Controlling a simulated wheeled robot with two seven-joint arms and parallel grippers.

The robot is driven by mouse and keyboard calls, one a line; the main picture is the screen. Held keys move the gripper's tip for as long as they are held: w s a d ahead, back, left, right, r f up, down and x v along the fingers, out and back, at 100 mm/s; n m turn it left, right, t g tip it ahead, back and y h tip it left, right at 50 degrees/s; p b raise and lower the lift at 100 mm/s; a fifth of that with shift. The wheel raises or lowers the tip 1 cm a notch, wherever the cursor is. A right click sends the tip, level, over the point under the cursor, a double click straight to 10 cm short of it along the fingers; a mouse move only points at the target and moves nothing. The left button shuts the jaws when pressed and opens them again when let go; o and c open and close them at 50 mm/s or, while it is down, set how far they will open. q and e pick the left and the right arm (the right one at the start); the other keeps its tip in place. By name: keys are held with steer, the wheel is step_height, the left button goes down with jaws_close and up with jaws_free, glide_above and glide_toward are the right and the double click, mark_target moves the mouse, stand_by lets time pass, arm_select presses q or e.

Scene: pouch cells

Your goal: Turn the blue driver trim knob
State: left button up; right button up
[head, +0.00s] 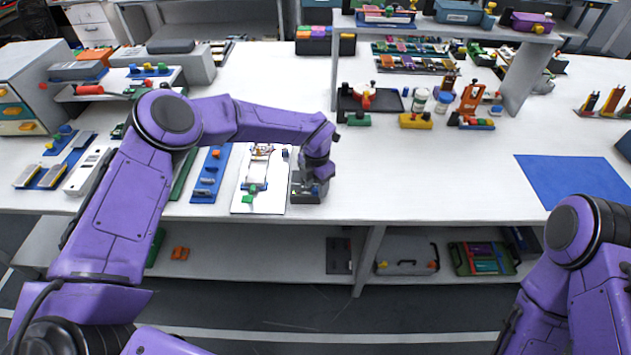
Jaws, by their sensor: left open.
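My left gripper (309,190) points down over a small dark box (298,197) near the front edge of the white table. Its jaws are open, but the wrist hides much of the box's top. I cannot make out a blue trim knob there; it may be hidden behind the gripper. I cannot tell whether the fingers touch anything. My right arm shows at the lower right, but its gripper is out of view.
A white board (270,205) with small parts lies just left of the gripper, beside a blue strip tray (208,180). A shelf stand (522,80) and several small fixtures stand behind. A blue mat (575,180) lies right; the table's middle is clear.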

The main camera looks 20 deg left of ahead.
arm_select(q)
steer(key=shift+w+f, duration=0.3)
steer(key=shift+f, duration=0.2)
steer(key=shift+s+a+r, duration=0.1)
steer(key=shift+s+r, duration=0.05)
steer(key=shift+s, duration=0.05)
steer(key=shift+s+r, duration=0.1)
steer(key=shift+s, duration=0.05)
steer(key=shift+c, duration=0.9)
jaws_close()
steer(key=shift+f+b, duration=0.2)
steer(key=shift+b, duration=0.25)
steer(key=n+b, duration=0.2)
steer(key=n, duration=0.1)
steer(key=shift+f+b, duration=0.2)
steer(key=shift+b, duration=0.15)
steer(key=shift+r+n+b, duration=0.3)
steer(key=shift+n+b, duration=0.15)
steer(key=shift+n, duration=0.35)
steer(key=shift+r, duration=0.1)
arm_select(e)
step_height(320, 180, down, 4)
steer(key=shift+f, duration=0.1)
